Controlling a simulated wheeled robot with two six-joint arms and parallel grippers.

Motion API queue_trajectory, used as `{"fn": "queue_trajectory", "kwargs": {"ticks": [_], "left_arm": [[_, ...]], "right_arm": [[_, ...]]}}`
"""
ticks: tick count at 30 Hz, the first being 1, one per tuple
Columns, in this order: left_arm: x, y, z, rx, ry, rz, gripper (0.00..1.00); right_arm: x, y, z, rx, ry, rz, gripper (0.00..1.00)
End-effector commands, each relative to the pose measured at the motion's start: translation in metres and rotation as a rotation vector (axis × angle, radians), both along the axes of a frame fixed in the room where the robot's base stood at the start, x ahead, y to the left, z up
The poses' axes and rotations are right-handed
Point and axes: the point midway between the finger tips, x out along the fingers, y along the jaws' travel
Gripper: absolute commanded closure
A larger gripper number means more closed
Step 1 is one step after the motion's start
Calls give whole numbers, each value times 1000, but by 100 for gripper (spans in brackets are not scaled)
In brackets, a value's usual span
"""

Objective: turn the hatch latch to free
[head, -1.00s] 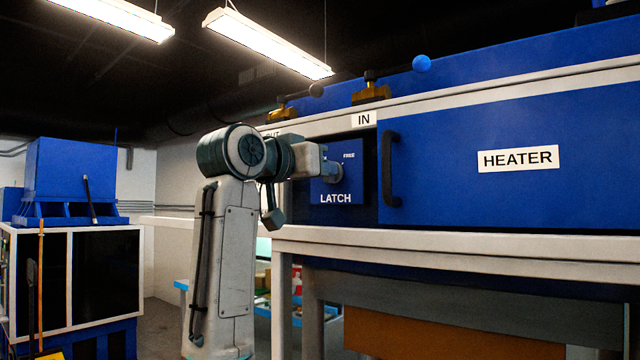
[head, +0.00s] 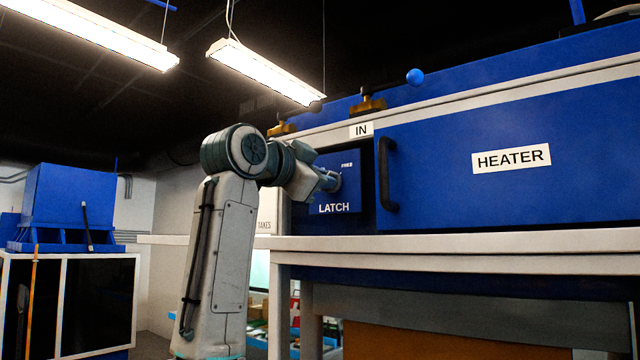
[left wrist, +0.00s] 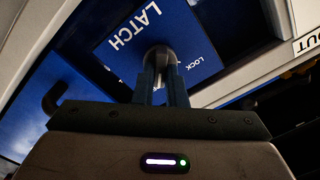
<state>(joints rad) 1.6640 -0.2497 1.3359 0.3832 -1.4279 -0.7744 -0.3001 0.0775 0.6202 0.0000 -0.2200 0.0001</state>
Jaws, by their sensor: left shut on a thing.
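The blue latch plate (head: 320,204) marked LATCH and FREE is set in a recess left of the heater hatch. In the left wrist view the plate (left wrist: 190,25) looks tilted, with LATCH and LOCK on it. My left gripper (head: 332,181) reaches the plate from the left. In the left wrist view its two fingers (left wrist: 160,80) are shut on the grey latch knob (left wrist: 158,55) at the plate's middle. The gripper hides most of the knob in the head view. My right gripper is not in view.
The blue hatch marked HEATER (head: 510,160) has a black handle (head: 386,175) just right of the latch. A pale ledge (head: 450,243) runs below. An IN label (head: 361,130) and brass valves (head: 368,102) sit above. A blue machine (head: 70,205) stands far left.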

Motion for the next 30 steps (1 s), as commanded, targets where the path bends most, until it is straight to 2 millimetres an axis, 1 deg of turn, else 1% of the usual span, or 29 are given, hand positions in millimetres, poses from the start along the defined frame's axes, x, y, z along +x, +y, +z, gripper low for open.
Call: {"fn": "queue_trajectory", "kwargs": {"ticks": [7,20,21,23,24,30], "left_arm": [[-1,0,1,42,-34,0,100],[-1,0,1,48,-38,0,100],[-1,0,1,48,-38,0,83],[-1,0,1,48,-36,0,71],[-1,0,1,48,-36,0,67],[0,0,0,47,-35,-1,67]], "right_arm": [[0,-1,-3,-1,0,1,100],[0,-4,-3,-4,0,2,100],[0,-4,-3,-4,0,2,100],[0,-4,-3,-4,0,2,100],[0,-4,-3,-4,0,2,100],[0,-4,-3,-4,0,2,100]]}}
